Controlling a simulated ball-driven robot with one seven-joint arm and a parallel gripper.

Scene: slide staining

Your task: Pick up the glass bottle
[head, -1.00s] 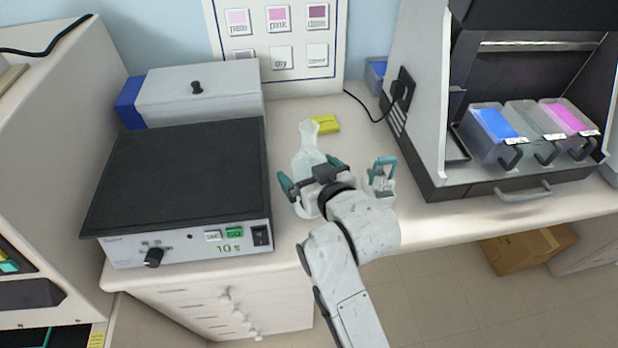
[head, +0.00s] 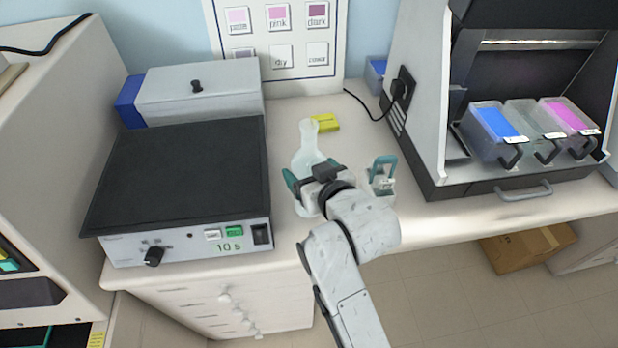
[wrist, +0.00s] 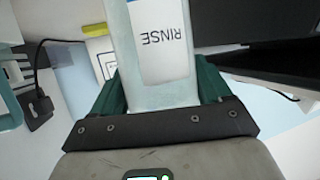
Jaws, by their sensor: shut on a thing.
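The glass bottle (head: 306,147) is pale and translucent, with a narrow neck and a wider body. It stands roughly upright at the bench, right of the black-topped device. My gripper (head: 312,178) is shut on its body, one teal finger on each side. In the wrist view the bottle (wrist: 158,85) lies between both teal fingers, with a white label reading RINSE facing the camera. My gripper hides the bottle's lower part in the head view, so I cannot tell whether its base touches the bench.
A black-topped device (head: 180,170) stands close on the left. A small teal-handled holder (head: 383,172) is just right of my gripper. A yellow block (head: 325,123) lies behind the bottle. A hood with blue, clear and pink trays (head: 497,125) stands at the right.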

